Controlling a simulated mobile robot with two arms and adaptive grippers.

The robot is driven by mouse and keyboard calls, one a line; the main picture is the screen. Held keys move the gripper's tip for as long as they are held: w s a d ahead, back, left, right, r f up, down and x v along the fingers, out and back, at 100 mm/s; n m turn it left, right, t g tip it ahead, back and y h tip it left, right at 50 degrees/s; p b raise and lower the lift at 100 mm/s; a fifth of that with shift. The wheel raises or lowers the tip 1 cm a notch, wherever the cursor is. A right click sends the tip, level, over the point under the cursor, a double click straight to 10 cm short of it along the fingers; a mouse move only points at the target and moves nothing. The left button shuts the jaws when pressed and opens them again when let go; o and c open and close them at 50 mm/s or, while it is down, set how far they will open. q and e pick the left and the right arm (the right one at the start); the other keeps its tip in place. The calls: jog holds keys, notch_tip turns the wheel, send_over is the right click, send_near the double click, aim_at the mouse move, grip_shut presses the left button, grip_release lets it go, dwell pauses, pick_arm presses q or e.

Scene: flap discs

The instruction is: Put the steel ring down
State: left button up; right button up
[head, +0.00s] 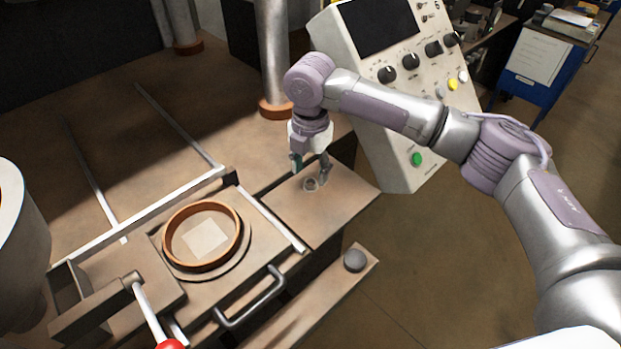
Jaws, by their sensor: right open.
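A small steel ring (311,184) sits on the flat brown plate (335,205) at the right of the machine bed. My right gripper (311,172) points down over the ring, its fingers apart close above and around it. I cannot tell whether a finger touches the ring. My left gripper is not in view.
A copper-coloured round rim (203,235) with a pale square inside lies left of the plate. A handle (250,298), a red-knobbed lever (168,344) and a dark ball knob (354,260) are in front. A control panel (395,90) stands behind my right arm.

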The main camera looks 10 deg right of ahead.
aim_at(310, 183)
notch_tip(310, 183, up, 9)
jog(key=b, duration=0.2)
jog(key=shift+r, duration=0.15)
dwell(0.3)
